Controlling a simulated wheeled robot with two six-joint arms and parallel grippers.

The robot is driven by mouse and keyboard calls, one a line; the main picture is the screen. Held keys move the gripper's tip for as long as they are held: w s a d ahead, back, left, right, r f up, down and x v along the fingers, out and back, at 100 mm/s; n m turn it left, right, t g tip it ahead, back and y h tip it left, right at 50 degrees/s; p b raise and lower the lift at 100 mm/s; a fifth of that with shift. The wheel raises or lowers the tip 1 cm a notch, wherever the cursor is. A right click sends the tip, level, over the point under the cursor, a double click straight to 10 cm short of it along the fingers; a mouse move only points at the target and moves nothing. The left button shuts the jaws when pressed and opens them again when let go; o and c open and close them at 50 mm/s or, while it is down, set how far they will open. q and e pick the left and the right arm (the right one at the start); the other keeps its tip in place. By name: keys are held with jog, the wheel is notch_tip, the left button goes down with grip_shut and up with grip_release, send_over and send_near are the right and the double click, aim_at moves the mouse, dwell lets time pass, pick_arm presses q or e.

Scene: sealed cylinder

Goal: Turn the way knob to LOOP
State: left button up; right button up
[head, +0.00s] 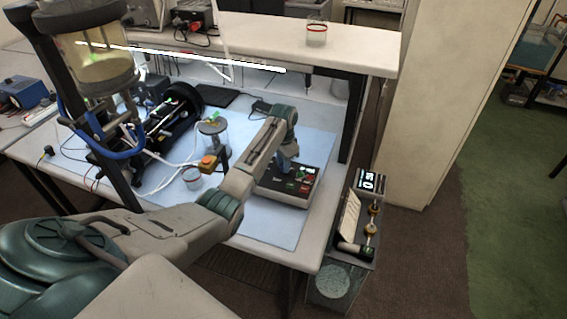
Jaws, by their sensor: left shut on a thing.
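A dark control box (297,198) with a small lit display and green and red buttons sits on the blue mat at the right of the bench. My left arm reaches in from the left and bends down over this box. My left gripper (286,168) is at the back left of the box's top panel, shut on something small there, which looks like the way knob. The knob itself is hidden by the gripper, and its setting and labels cannot be read. My right gripper is not in view.
A clear sealed cylinder (92,65) stands on a dark post at the left. A unit with a display (371,182) and gauges stands right of the bench.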

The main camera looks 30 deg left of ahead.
pick_arm(q)
jog(key=shift+r, duration=0.1)
jog(key=o, duration=1)
jog(key=shift+r, duration=0.35)
notch_tip(320, 180, up, 10)
jog(key=b, duration=0.3)
